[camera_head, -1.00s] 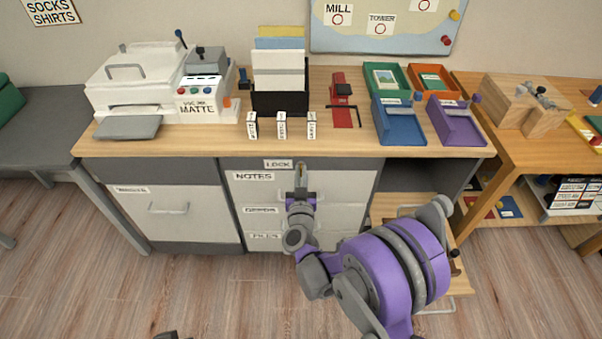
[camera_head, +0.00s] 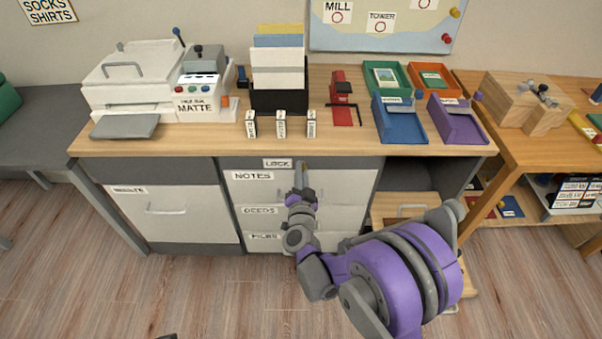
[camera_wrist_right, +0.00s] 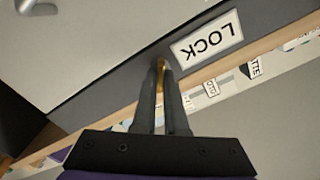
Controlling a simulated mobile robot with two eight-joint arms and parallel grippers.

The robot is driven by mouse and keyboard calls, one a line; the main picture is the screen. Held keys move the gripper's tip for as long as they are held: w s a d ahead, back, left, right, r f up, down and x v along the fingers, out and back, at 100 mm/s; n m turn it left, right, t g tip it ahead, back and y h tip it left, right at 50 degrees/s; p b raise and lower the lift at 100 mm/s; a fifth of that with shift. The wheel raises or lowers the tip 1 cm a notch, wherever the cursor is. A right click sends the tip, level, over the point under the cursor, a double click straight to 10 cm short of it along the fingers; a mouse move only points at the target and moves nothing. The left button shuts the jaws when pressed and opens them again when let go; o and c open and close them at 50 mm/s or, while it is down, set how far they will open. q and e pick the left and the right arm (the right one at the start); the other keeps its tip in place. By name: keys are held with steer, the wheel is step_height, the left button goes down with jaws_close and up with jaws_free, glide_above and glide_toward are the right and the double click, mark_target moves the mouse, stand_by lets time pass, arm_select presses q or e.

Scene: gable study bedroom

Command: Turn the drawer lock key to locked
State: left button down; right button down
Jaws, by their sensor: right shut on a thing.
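The brass key (camera_wrist_right: 162,66) shows in the right wrist view as a small golden piece between my fingertips, at the dark front rail beside the white LOCK label (camera_wrist_right: 207,38). The LOCK label also shows in the head view (camera_head: 277,163), above the NOTES drawer (camera_head: 345,188). My right gripper (camera_head: 301,170) points at the rail just right of the label. In the right wrist view, the gripper (camera_wrist_right: 161,72) is shut on the key. The fingers hide most of the key, so its exact angle is unclear. A dark sliver at the head view's bottom edge may be my left gripper (camera_head: 168,336).
DEEDS and FILES drawers lie below NOTES, all closed. The desk (camera_head: 200,141) holds a printer (camera_head: 130,80), a file holder (camera_head: 278,100), small labelled blocks, and coloured trays (camera_head: 400,120). An open compartment with a wooden pull-out (camera_head: 385,207) is right of the drawers.

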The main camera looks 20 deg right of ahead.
steer(key=m, duration=1)
steer(key=shift+d+f+m+b, duration=0.1)
steer(key=shift+f+m+b, duration=0.05)
steer(key=shift+m+b, duration=0.15)
stand_by(0.4)
steer(key=c, duration=1)
jaws_free()
steer(key=shift+o, duration=0.2)
steer(key=v, duration=1)
steer(key=shift+s+p, duration=0.4)
